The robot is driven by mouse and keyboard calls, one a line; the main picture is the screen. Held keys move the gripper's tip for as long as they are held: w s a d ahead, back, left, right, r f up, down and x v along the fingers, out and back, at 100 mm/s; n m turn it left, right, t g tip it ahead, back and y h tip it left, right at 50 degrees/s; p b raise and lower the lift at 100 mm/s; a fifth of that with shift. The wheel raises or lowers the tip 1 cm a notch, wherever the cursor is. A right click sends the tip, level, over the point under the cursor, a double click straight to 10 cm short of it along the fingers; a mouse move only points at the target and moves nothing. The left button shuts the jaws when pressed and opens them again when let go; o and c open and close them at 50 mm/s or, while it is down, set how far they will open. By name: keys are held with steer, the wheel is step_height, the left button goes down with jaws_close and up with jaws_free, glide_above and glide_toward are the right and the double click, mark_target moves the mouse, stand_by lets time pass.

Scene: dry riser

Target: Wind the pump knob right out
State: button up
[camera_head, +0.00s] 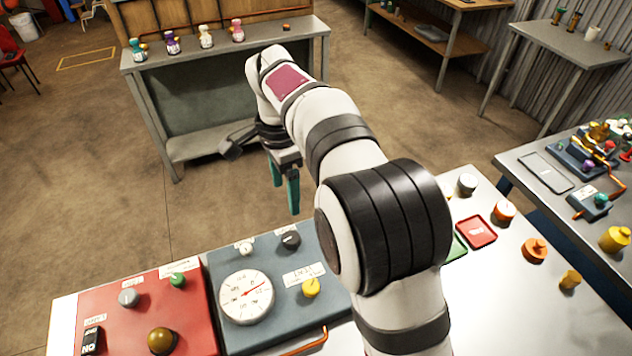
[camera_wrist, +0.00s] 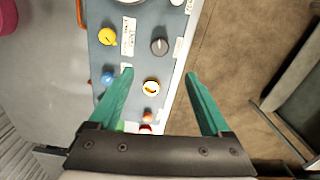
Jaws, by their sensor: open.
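Several knobs stand on a blue-grey panel (camera_head: 275,325); their labels are too small to read surely, so I cannot tell which one is the pump knob. A yellow knob (camera_head: 311,288) and a black knob (camera_head: 290,240) sit right of the round gauge (camera_head: 246,296). In the wrist view, a yellow knob (camera_wrist: 107,36) and a dark grey knob (camera_wrist: 159,46) lie beyond my fingertips. A white knob with an orange mark (camera_wrist: 151,87) shows between the fingers. My gripper (camera_wrist: 158,74) is open and empty, in the air beyond the panel's far edge in the head view (camera_head: 285,190).
A red panel (camera_head: 190,325) with knobs and a switch adjoins on the left. Red (camera_head: 476,231) and green trays and loose knobs lie on the white bench top to the right. A grey shelf bench (camera_head: 165,68) with small bottles stands behind. Open floor lies between.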

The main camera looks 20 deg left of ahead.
mark_target(291, 237)
step_height(291, 237, down, 15)
steer(key=shift+f, duration=0.1)
jaws_close()
stand_by(0.4)
